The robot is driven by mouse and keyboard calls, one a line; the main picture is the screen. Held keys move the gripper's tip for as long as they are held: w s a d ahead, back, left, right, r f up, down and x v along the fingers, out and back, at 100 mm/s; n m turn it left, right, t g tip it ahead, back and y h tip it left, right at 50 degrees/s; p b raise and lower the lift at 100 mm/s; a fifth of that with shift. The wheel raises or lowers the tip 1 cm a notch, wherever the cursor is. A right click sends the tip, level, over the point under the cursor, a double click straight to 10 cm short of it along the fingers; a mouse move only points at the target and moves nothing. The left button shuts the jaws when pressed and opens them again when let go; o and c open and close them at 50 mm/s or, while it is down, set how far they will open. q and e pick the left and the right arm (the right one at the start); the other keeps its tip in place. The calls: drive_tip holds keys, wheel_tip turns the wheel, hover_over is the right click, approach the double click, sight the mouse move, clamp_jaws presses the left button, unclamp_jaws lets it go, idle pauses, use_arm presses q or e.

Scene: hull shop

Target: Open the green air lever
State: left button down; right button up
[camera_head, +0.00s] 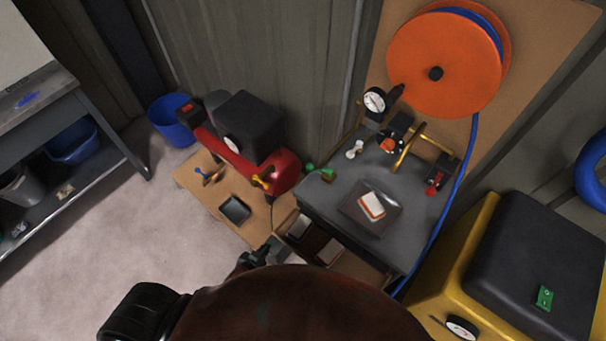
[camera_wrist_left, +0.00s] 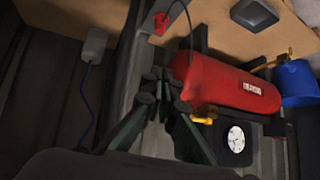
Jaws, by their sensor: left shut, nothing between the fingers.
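The green lever (camera_head: 313,168) is small and sits at the left edge of the dark grey workbench (camera_head: 328,196), beside a small brass-coloured fitting. I cannot tell its exact angle. I cannot make out the green lever in the left wrist view. My left gripper (camera_head: 256,257) is low in the middle of the head view, below and left of the lever and apart from it. In the left wrist view its dark fingers (camera_wrist_left: 157,84) are together and empty, in front of the red tank's end. My right gripper is not in view.
A red compressor tank (camera_wrist_left: 232,84) with a yellow lever (camera_wrist_left: 205,117) and a gauge (camera_wrist_left: 237,140) stands left of the workbench. An orange hose reel (camera_head: 420,65) hangs above. A blue hose (camera_head: 456,190) runs down the bench's right side. Floor (camera_head: 130,215) at left is clear.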

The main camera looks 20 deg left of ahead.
use_arm(q)
drive_tip(key=w+d+r+t+p, duration=0.1)
drive_tip(key=w+r+t, duration=0.15)
drive_tip(key=r, duration=0.75)
drive_tip(key=w+r+t, duration=0.1)
drive_tip(key=w+r, duration=0.2)
drive_tip(key=r, duration=0.7)
drive_tip(key=t+h, duration=0.2)
drive_tip(key=t, duration=0.1)
approach(308, 170)
drive_tip(key=x, duration=0.5)
drive_tip(key=shift+w+f+b, duration=0.2)
drive_tip(key=shift+b, duration=0.1)
drive_tip(key=shift+w+d+f, duration=0.1)
drive_tip(key=shift+w+d, duration=0.05)
drive_tip(key=shift+w, duration=0.5)
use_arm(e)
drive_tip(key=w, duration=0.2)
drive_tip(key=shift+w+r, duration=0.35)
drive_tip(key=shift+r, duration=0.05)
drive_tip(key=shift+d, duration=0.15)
